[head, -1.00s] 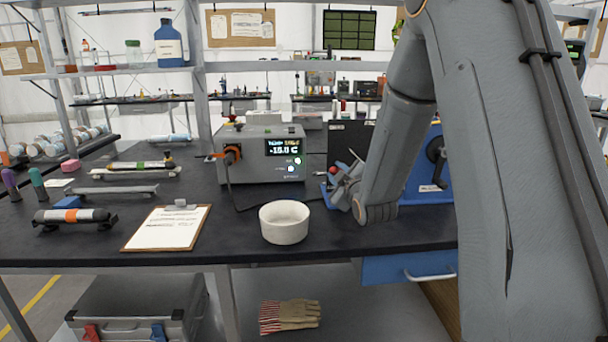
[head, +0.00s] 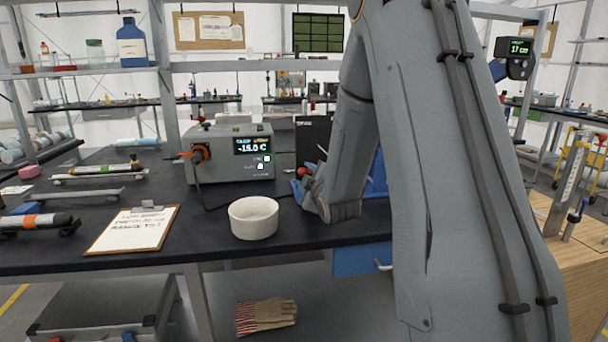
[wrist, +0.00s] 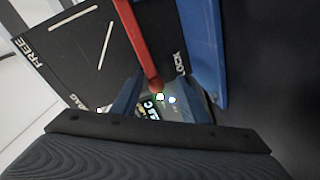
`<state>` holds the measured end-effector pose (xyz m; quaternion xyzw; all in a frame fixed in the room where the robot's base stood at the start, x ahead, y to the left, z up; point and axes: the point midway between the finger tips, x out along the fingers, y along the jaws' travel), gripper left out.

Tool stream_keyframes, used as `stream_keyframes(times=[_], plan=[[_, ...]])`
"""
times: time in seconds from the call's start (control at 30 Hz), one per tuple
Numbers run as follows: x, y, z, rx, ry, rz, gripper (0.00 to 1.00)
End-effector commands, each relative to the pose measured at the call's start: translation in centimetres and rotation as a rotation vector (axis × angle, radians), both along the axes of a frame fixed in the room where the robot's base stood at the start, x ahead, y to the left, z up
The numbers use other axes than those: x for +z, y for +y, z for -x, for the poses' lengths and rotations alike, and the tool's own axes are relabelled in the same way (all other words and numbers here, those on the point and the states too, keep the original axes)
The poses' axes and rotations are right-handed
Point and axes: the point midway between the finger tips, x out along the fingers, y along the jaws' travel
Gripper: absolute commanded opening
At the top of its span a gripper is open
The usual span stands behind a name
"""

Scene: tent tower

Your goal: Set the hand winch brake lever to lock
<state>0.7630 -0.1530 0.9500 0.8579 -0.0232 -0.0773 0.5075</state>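The winch is a blue body (wrist: 203,45) beside a black plate (wrist: 75,55) marked FREE, DRAG and LOCK. Gaps show beside the ball. In the head view the red ball (head: 302,172) is at my gripper (head: 311,182). My arm hides most of the blue winch (head: 377,178), and the black plate (head: 312,140) stands behind.
A white bowl (head: 253,222) stands just left of my gripper on the black bench. A grey box with a display (head: 228,165) stands behind it. A clipboard (head: 133,228) lies at left. A wooden-topped bench (head: 575,265) is at right.

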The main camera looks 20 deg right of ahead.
Motion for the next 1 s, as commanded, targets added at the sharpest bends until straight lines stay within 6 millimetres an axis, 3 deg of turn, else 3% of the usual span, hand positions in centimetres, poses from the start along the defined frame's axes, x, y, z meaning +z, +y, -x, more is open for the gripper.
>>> stream_keyframes(times=[0.37, 0.8, 1.0], plan=[[0.0, 0.3, 0.2, 0.002, 0.001, -0.001, 0.38], [0.7, 0.7, 6.4, -0.003, 0.000, -0.002, 0.38], [0.8, 0.8, 7.7, -0.004, 0.001, -0.003, 0.38]])
